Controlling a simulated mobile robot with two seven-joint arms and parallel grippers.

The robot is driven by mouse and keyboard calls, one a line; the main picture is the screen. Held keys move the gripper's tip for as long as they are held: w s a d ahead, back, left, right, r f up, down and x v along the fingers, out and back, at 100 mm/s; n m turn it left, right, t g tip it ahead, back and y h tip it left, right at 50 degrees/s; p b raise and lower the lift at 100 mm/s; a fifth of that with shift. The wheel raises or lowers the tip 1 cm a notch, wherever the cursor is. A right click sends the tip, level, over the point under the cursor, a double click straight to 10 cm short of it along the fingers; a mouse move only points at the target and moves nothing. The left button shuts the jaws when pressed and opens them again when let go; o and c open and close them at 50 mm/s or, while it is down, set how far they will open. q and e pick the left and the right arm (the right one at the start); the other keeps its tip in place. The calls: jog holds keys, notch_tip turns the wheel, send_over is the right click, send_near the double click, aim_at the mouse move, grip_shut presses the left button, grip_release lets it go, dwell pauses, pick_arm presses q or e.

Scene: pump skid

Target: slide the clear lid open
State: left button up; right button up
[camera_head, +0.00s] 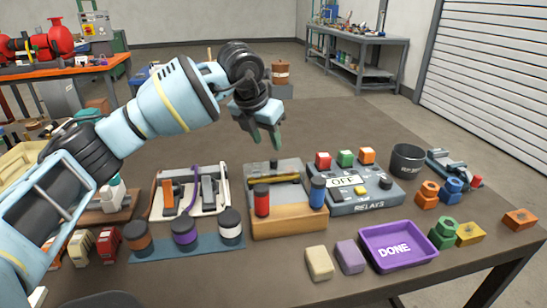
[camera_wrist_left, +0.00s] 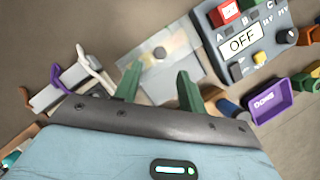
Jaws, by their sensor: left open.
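The clear lid (camera_head: 274,168) lies over the back part of a wooden box (camera_head: 290,222) near the middle of the bench. In the left wrist view the clear lid (camera_wrist_left: 150,75) appears as a pale see-through panel with a small round grey knob (camera_wrist_left: 160,52). My left gripper (camera_head: 266,139) is open and empty, its green fingers pointing down above and behind the lid. In the left wrist view the fingers (camera_wrist_left: 157,88) overlap the panel's near edge, with a gap between them; I see no contact. My right gripper is not in view.
A red (camera_head: 262,201) and a blue cylinder (camera_head: 317,194) stand at the box. The relay panel (camera_head: 365,199) reading OFF stands close on the right, a switch unit (camera_head: 190,192) on the left. A purple DONE tray (camera_head: 398,247) is front right.

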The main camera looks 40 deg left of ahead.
aim_at(273, 160)
pick_arm(q)
jog(key=x, duration=0.7)
jog(key=shift+w+f+b, duration=0.1)
jog(key=shift+f+b, duration=0.05)
jog(key=shift+b, duration=0.2)
grip_shut()
